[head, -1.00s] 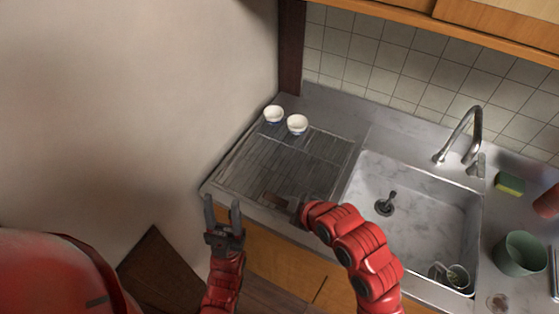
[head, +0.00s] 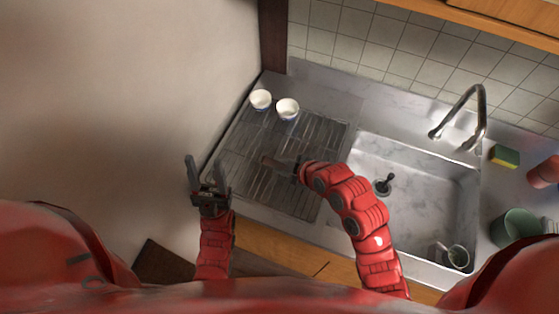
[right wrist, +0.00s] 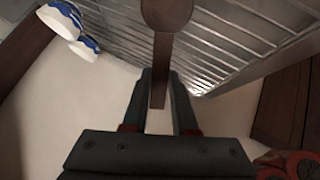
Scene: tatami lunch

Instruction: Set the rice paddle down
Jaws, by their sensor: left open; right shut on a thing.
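The brown rice paddle (head: 271,162) is over the metal drying rack (head: 322,133) left of the sink. My right gripper (head: 297,170) is shut on its handle; in the right wrist view the handle (right wrist: 161,75) sits between the fingers, with the rounded head (right wrist: 166,12) beyond them. I cannot tell whether the paddle touches the rack. My left gripper (head: 207,162) is open and empty, off the counter's left front edge.
Two white and blue bowls (head: 261,99) (head: 288,108) stand at the rack's back left. The sink (head: 425,190) and faucet (head: 470,110) are to the right, with a sponge (head: 504,156) and a green container (head: 515,227). A wall closes off the left.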

